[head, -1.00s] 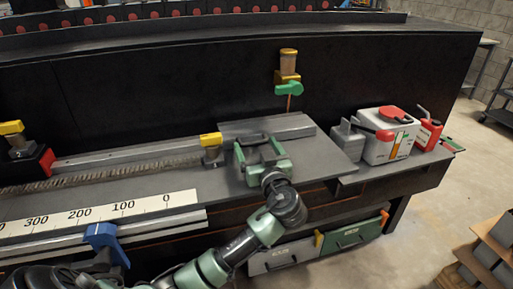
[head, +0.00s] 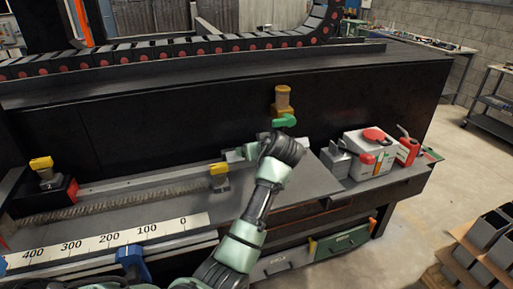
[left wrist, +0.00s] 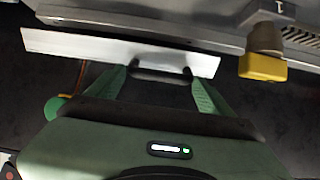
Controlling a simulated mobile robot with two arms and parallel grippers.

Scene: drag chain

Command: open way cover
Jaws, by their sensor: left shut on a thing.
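The way cover is a pale metal strip, partly visible left of my wrist in the head view (head: 234,155) and lying across the left wrist view (left wrist: 75,46). A dark handle (left wrist: 160,76) stands out from it. My left gripper (left wrist: 160,72) has a green finger at each end of this handle and is shut on it. My right gripper is not in view.
A yellow-topped block (head: 219,170) stands at the screw's end. A white box (head: 370,152) and red can (head: 407,148) are on the right. A numbered scale (head: 110,240) runs along the front.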

